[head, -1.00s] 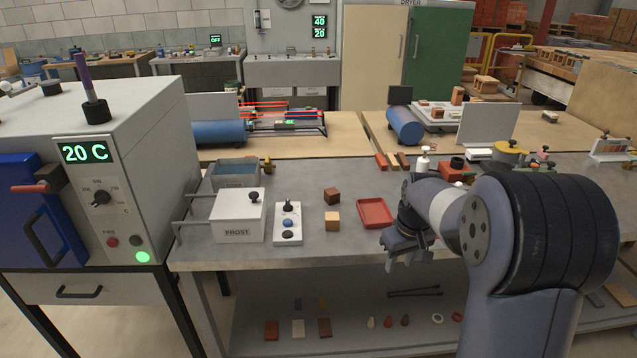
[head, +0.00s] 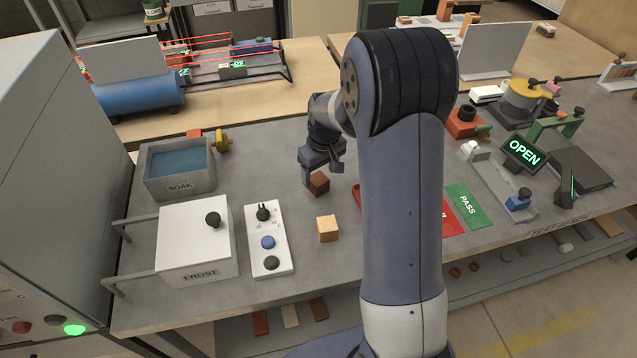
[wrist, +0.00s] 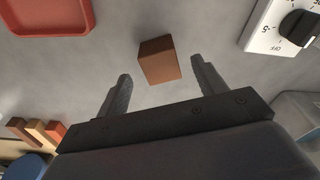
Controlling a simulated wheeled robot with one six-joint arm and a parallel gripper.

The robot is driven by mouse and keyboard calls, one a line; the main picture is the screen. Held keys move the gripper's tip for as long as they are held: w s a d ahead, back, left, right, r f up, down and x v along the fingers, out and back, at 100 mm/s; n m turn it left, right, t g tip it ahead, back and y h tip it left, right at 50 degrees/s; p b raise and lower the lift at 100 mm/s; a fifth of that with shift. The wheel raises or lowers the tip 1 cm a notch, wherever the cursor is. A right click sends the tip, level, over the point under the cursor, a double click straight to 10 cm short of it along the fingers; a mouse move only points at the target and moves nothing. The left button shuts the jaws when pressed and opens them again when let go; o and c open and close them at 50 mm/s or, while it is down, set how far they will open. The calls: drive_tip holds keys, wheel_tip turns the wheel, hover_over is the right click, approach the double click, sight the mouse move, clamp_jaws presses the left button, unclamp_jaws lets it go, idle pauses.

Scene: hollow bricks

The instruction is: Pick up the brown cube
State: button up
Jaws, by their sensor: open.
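The brown cube (head: 318,183) sits on the grey bench, just beneath my gripper (head: 322,168) in the head view. In the wrist view the brown cube (wrist: 159,60) lies ahead of my gripper (wrist: 160,88), between the lines of its two fingers and beyond their tips. The fingers are apart with nothing between them. My gripper appears a little above the cube, and I see no contact. A lighter tan cube (head: 327,228) stands nearer the bench's front edge.
A white control box with knobs (head: 268,240) and the FROST box (head: 193,240) stand to the left. The SOAK basin (head: 180,170) is behind them. A red tray (wrist: 48,14) lies close by, mostly hidden by my arm in the head view.

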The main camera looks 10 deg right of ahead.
sight(318, 179)
drive_tip(key=f, duration=0.2)
drive_tip(key=shift+w+a+f+p, duration=0.15)
drive_tip(key=shift+w+f+p, duration=0.1)
drive_tip(key=shift+f+p, duration=0.05)
drive_tip(key=shift+f, duration=0.6)
drive_tip(key=shift+c, duration=0.3)
